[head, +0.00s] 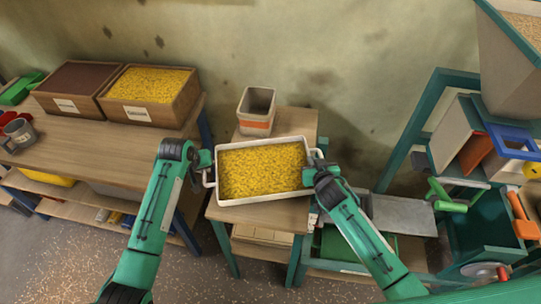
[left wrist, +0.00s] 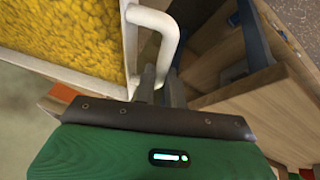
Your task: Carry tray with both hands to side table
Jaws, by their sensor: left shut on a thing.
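A white tray (head: 262,142) filled with yellow grain is level over the small wooden side table (head: 290,213). I cannot tell whether its underside touches the tabletop. It has a white handle at each end. My left gripper (head: 206,172) is at the left handle; the left wrist view shows its fingers (left wrist: 160,84) shut on the white handle (left wrist: 168,32), beside the tray (left wrist: 130,45). My right gripper (head: 316,168) is at the tray's right end by the other handle; its fingers are mostly hidden, so its grip is unclear.
A grey and orange container (head: 257,110) stands behind the tray on the small table. At left is a bench (head: 95,150) with wooden boxes and a metal mug (head: 18,132). At right stands a green-framed machine (head: 475,215) with a crank. The wall is close behind.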

